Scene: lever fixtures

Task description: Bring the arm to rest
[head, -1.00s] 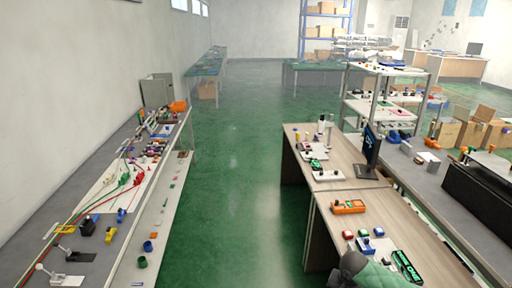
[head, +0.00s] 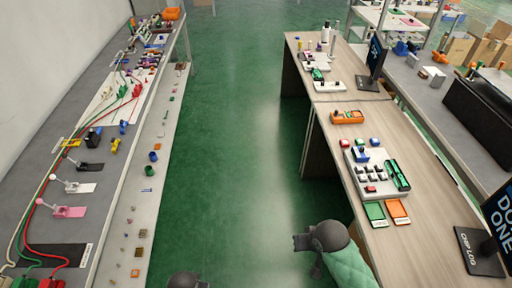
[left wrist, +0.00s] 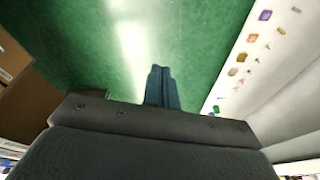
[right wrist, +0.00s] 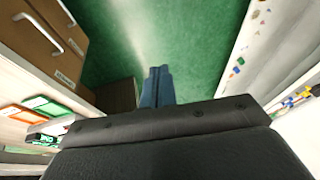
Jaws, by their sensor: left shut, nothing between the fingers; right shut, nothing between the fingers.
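My left gripper's fingers (left wrist: 162,88) are shut and empty in the left wrist view, above the green floor. My right gripper's fingers (right wrist: 158,88) are also shut and empty in the right wrist view, above the floor with a wooden cabinet to the left. In the head view, my right arm shows at the bottom as a dark joint and a green sleeve, over the aisle beside the right desk. Only a dark piece of my left arm shows at the bottom edge. The fingers of both grippers cannot be made out in the head view.
The left bench (head: 62,140) carries a black lever fixture (head: 90,166), a white one (head: 80,187), a pink one (head: 68,211) and cables. The right wooden desk (head: 435,225) holds a keypad box (head: 365,172), green and orange trays and monitors. The green floor (head: 230,170) between is clear.

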